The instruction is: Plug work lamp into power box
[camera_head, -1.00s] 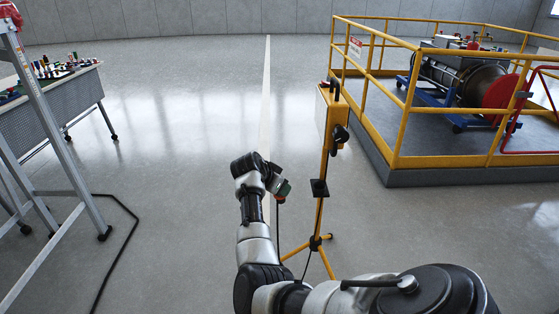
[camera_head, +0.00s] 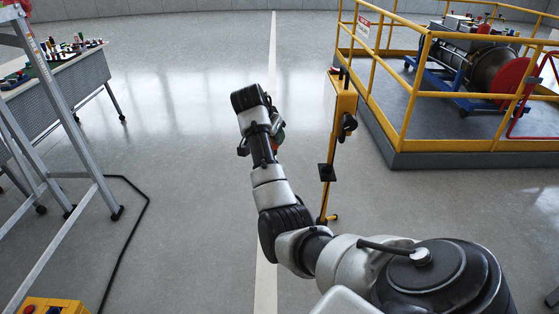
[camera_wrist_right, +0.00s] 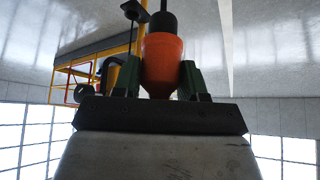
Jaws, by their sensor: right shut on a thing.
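My right gripper (camera_wrist_right: 163,84) is shut on an orange plug (camera_wrist_right: 163,62) with a black top, seen close up in the right wrist view between the green finger pads. A yellow box (camera_head: 45,306), possibly the power box, is cut off at the bottom left. My left gripper is not in view.
A ladder (camera_head: 62,120) stands at the left, before a table (camera_head: 60,85) with small items. A black cable (camera_head: 128,238) lies on the floor. Yellow railings (camera_head: 415,85) enclose a platform at the right. The middle floor is clear.

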